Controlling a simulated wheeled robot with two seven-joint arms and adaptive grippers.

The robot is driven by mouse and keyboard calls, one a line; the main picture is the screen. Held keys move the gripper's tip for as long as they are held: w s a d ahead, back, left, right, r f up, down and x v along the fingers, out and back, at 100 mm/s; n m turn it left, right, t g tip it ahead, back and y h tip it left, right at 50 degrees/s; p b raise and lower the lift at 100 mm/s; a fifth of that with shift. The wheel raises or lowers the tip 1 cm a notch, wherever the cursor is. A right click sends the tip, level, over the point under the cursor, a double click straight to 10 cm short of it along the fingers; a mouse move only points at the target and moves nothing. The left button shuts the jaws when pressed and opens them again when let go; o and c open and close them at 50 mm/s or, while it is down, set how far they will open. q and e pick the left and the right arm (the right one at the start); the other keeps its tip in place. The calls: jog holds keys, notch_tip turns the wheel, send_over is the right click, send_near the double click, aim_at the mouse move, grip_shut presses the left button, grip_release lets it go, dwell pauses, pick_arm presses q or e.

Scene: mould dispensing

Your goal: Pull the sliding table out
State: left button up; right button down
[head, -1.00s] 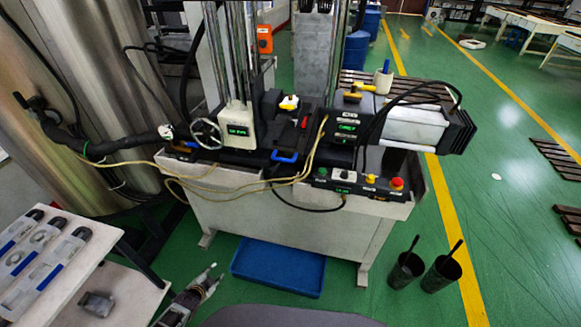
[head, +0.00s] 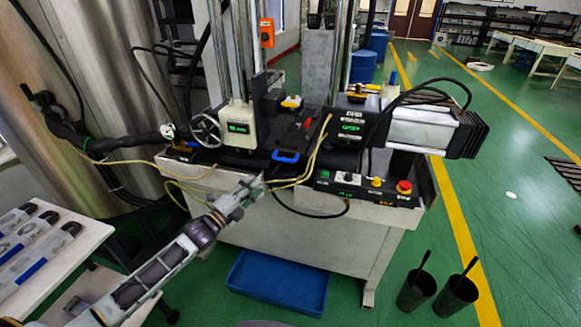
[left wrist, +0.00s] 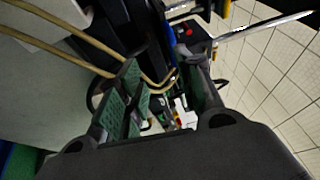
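The sliding table (head: 290,135) is a dark plate in the middle of the machine in the head view, with a blue handle (head: 285,157) at its front edge. My left gripper (head: 254,186) is in front of the machine, a little below and left of the blue handle and apart from it. In the left wrist view the two fingers of this gripper (left wrist: 165,100) stand apart with no object held between them. Tan cables pass behind the fingers there. My right gripper is not in view.
Tan and black cables (head: 307,176) hang across the machine front near my left gripper. A control panel with a red button (head: 404,187) is to the right. A blue bin (head: 277,283) lies on the floor below. A white table (head: 45,250) stands at the left.

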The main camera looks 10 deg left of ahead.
aim_at(283, 160)
pick_arm(q)
jog(key=shift+s+d+r+m+h, duration=0.15)
jog(key=shift+d+r+m+h, duration=0.3)
jog(key=shift+d+r, duration=0.4)
jog(key=shift+a+r, duration=0.1)
jog(key=shift+x, duration=6.9)
jog(key=shift+a, duration=0.1)
grip_shut()
